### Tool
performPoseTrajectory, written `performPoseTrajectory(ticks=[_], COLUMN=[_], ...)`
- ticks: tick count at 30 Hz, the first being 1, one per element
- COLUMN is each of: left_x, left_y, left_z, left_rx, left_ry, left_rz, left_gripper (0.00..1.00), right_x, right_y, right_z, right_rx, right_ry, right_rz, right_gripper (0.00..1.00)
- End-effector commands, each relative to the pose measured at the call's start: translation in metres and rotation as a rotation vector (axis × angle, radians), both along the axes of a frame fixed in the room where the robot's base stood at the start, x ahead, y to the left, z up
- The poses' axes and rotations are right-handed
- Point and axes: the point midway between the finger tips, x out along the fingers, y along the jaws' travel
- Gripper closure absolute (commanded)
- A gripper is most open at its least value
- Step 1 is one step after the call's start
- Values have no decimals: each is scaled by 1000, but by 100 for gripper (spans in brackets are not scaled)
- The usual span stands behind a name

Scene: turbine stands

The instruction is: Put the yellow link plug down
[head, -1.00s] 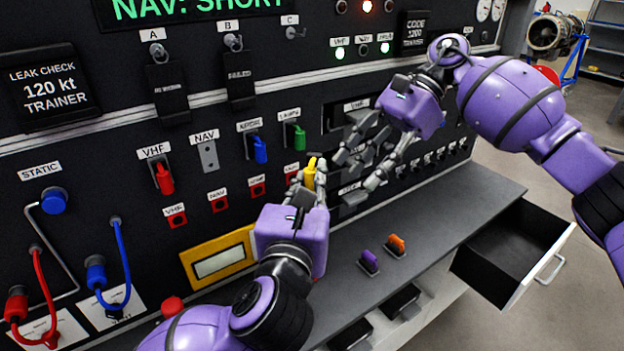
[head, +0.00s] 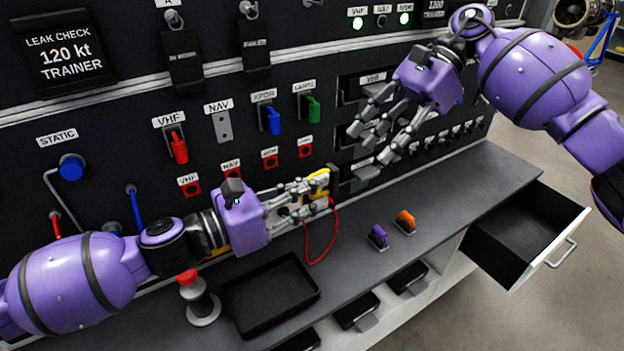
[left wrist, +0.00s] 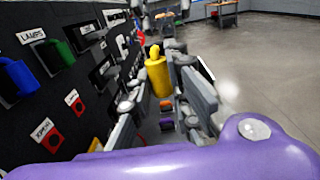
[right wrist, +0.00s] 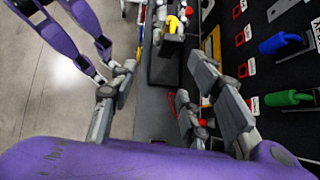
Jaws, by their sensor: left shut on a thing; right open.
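My left gripper (head: 305,190) is shut on the yellow link plug (head: 320,183). It holds the plug sideways, in front of the black panel's lower part and over the grey bench. The plug also shows between the fingers in the left wrist view (left wrist: 158,76) and, partly covered, at the top of the right wrist view (right wrist: 172,23). My right gripper (head: 372,142) is open and empty, up and to the right of the plug, near the panel. The fingers hide part of the plug, and I cannot tell whether it touches anything else.
The grey bench (head: 455,210) bears a purple plug (head: 379,236), an orange plug (head: 405,220), a black tray (head: 262,303) and a red-topped post (head: 190,285). A red cable (head: 322,250) loops below my left fingers. A drawer (head: 535,225) stands open at right. Red, blue and green levers protrude from the panel.

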Motion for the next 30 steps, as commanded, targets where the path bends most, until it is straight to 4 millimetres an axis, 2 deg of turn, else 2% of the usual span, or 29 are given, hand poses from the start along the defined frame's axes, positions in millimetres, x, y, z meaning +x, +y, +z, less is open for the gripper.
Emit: performPoseTrajectory(ticks=[15, 22, 26, 30], left_x=[-7, -11, -12, -12], left_y=[12, 15, 15, 15], left_z=[-30, -37, -38, -38], left_rx=[-1, -1, -1, -1], left_ry=[-1, -1, -1, -1], left_rz=[-415, -515, -533, -534], left_gripper=[100, 100, 100, 100], right_x=[0, 0, -3, -21], right_y=[0, 0, -7, -18], right_z=[0, 0, -13, -32], right_rx=[0, 0, 0, 21], right_ry=[0, 1, 24, 23], right_rz=[0, -1, -11, -20], right_gripper=[56, 56, 56, 56])
